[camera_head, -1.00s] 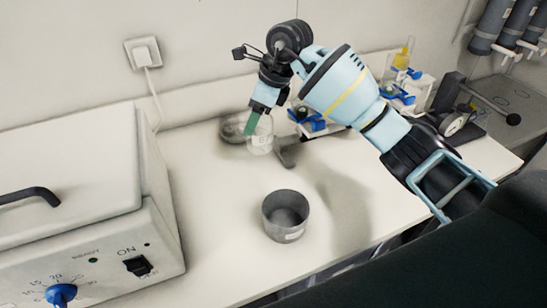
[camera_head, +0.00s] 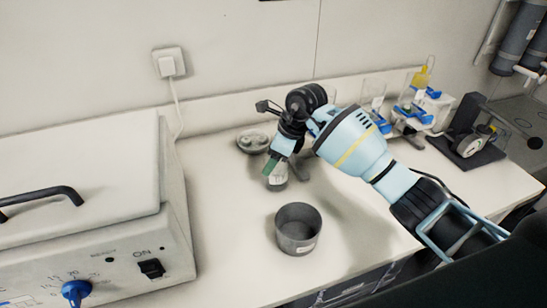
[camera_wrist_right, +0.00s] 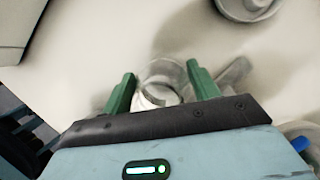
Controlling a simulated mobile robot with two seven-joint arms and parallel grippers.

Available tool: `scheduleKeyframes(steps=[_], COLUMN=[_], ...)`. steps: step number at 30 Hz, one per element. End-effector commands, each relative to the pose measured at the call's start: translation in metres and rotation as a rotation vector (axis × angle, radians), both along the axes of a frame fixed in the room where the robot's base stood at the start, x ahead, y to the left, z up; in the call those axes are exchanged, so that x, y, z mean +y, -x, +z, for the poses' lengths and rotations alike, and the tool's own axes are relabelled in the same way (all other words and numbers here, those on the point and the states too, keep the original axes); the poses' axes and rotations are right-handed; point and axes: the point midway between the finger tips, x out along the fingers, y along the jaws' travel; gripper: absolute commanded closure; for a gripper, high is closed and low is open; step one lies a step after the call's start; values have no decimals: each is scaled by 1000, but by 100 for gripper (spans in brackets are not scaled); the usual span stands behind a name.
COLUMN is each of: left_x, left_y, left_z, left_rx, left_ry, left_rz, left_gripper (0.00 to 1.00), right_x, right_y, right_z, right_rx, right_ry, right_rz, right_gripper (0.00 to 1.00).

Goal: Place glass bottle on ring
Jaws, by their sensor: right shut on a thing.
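A small clear glass bottle (camera_head: 277,183) with a pale label is between the green fingers of my right gripper (camera_head: 271,166). In the right wrist view the glass (camera_wrist_right: 158,92) shows between the two fingers of my right gripper (camera_wrist_right: 160,85), which is shut on it. I cannot tell whether its base touches the bench. A round grey metal piece (camera_head: 253,142), perhaps the ring, lies on the bench behind the bottle; part of it (camera_wrist_right: 247,8) shows at the top of the wrist view. My left gripper is not in view.
An open grey metal pot (camera_head: 298,229) stands in front of the bottle. A large white box with a handle and knob (camera_head: 85,195) fills the left. Glassware in blue-clamped holders (camera_head: 405,112) and a dark gauge device (camera_head: 468,146) stand at right.

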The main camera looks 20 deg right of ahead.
Motion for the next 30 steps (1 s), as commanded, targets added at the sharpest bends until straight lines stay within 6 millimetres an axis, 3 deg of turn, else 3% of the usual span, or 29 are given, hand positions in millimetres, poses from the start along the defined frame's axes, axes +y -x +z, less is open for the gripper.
scheduleKeyframes(steps=[8, 9, 14, 23, 30], left_x=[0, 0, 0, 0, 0], left_y=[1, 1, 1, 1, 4], left_z=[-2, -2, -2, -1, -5], left_rx=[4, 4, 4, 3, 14], left_ry=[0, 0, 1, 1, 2], left_rz=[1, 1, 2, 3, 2], left_gripper=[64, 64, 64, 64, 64], right_x=[0, 0, 0, 0, -9], right_y=[0, 0, 0, 0, 4], right_z=[-2, -3, -3, -1, 22], right_rx=[1, 2, 1, 0, -2], right_ry=[1, 1, 1, 0, 1], right_rz=[0, 0, 0, 0, -1], right_gripper=[69, 39, 18, 18, 18])
